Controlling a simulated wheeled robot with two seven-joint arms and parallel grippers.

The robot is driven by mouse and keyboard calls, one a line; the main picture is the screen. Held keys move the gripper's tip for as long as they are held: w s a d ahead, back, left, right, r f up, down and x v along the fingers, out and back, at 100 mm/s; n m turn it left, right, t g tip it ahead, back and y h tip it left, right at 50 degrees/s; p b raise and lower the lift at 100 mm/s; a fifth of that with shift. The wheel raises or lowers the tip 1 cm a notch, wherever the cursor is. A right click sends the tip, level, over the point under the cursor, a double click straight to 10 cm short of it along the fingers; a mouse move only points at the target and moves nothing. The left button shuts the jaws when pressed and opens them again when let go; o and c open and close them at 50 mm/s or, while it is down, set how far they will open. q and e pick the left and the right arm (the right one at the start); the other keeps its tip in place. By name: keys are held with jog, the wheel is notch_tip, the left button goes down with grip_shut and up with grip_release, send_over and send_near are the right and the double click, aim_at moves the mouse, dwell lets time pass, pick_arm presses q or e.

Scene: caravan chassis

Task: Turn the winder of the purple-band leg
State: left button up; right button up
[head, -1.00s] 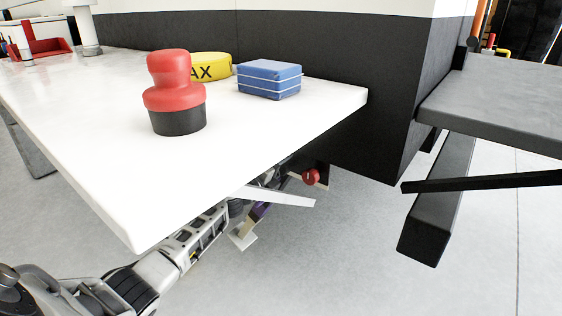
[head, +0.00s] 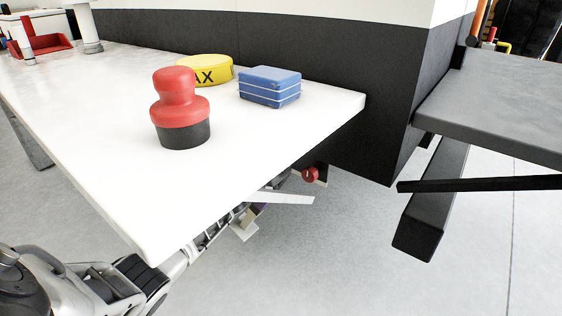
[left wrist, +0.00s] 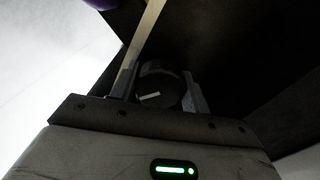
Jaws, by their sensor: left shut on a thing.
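The purple-band leg (head: 245,229) slants down under the white worktop, with a pale foot near the floor. Its purple band (head: 258,209) is only partly visible. A purple piece (left wrist: 101,3) also shows at the top edge of the left wrist view. My left gripper (left wrist: 158,85) is shut on a dark round knob (left wrist: 160,88) with a white mark on its face, apparently the winder. My right gripper is not in view.
The white worktop (head: 120,130) overhangs my left arm; a red-and-black stamp-like object (head: 181,110), a yellow tin (head: 205,70) and a blue block (head: 270,87) stand on it. A pale bar (head: 288,198) and red knob (head: 310,174) are below.

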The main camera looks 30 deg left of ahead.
pick_arm(q)
jog(key=shift+f, duration=0.1)
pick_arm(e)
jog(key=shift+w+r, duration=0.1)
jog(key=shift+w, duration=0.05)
pick_arm(q)
jog(key=o, duration=1)
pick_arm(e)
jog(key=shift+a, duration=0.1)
pick_arm(q)
jog(key=shift+s, duration=0.1)
jog(key=shift+s, duration=0.3)
jog(key=s+p, duration=0.1)
jog(key=s, duration=0.4)
jog(key=s+a+p, duration=0.1)
jog(key=s+p, duration=0.1)
jog(key=s, duration=0.3)
jog(key=s+p, duration=0.1)
jog(key=s, duration=0.4)
jog(key=shift+s+a, duration=0.1)
jog(key=shift+a, duration=0.05)
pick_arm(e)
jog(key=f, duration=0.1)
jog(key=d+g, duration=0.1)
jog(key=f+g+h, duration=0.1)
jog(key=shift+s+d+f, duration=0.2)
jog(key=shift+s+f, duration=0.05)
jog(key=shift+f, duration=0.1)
